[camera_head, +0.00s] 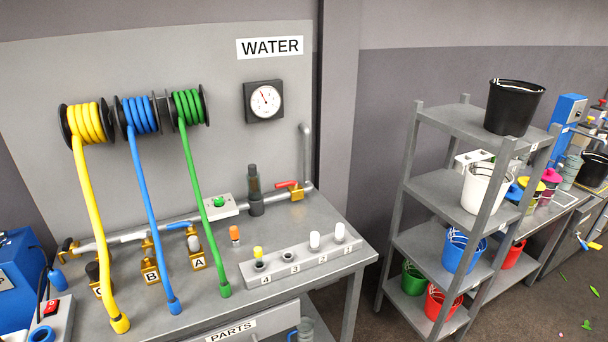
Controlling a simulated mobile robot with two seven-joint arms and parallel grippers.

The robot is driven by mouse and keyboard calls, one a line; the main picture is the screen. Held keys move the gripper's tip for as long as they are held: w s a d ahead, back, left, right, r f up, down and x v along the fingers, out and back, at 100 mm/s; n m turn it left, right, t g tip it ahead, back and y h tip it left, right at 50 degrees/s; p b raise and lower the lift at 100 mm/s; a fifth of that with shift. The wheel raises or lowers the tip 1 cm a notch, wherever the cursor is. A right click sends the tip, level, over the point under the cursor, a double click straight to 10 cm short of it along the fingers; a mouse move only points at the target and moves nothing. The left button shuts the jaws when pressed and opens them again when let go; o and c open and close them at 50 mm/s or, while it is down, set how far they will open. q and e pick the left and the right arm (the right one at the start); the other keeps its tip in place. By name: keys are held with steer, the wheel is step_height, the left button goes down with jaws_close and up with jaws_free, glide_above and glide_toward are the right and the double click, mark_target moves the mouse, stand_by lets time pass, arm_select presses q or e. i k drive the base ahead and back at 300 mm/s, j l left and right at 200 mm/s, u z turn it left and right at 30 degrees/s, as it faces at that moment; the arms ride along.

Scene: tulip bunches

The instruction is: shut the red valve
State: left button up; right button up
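The red valve handle (286,184) is at the back right of the workbench, on a brass valve body (297,194). The body sits on the grey pipe (307,155) just before the pipe turns up the wall. The red lever points left and looks roughly in line with the horizontal pipe run; its exact angle is hard to tell at this size. A dark cylindrical fitting (255,190) stands just left of the handle. Neither of my grippers is in view, and nothing touches the red handle.
The workbench (322,215) holds a numbered rack (300,263), a green-button box (219,206) and brass valves labelled A, B and C. Yellow, blue and green hoses (205,215) hang down from wall reels. A gauge (264,101) is above. A bucket shelf (458,120) stands right.

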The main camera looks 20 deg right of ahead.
mark_target(284, 184)
steer(key=i+l+z, duration=0.3)
steer(key=i+l, duration=0.35)
steer(key=i+u, duration=0.1)
steer(key=u, duration=0.15)
